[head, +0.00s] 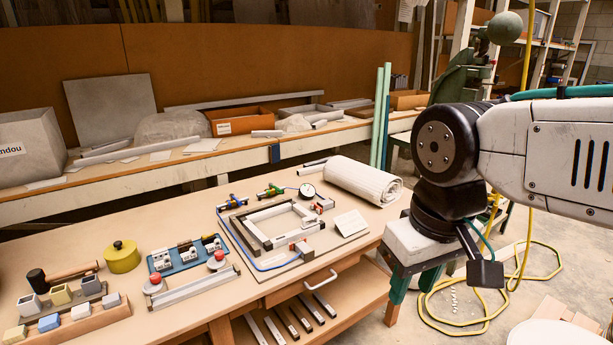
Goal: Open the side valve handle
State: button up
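A square grey pipe frame (258,238) lies on a panel on the workbench, with a round gauge (307,190) at its back right. Small valve-like fittings sit around it: a blue one (232,202) at the back left, a green one (270,191) at the back, and a red-and-grey one (321,204) at the right. I cannot tell which is the side valve, or how its handle is turned. My gripper (412,292) hangs pointing down beyond the bench's right end. Its teal fingers look spread apart with nothing between them, well away from the fittings.
A rolled white mat (364,181) lies behind the frame, and a white card (350,222) to its right. A blue rack (187,255), yellow pot (122,257) and hammer (66,274) stand left. A drawer handle (320,281) juts from the bench front. Yellow hose (455,323) lies on the floor.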

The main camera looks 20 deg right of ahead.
aim_at(278, 190)
jog(key=z, duration=0.15)
jog(key=i, duration=0.85)
jog(key=u, duration=0.15)
jog(key=k, duration=0.35)
jog(key=z, duration=0.4)
jog(key=i, duration=1)
jog(key=u, duration=0.45)
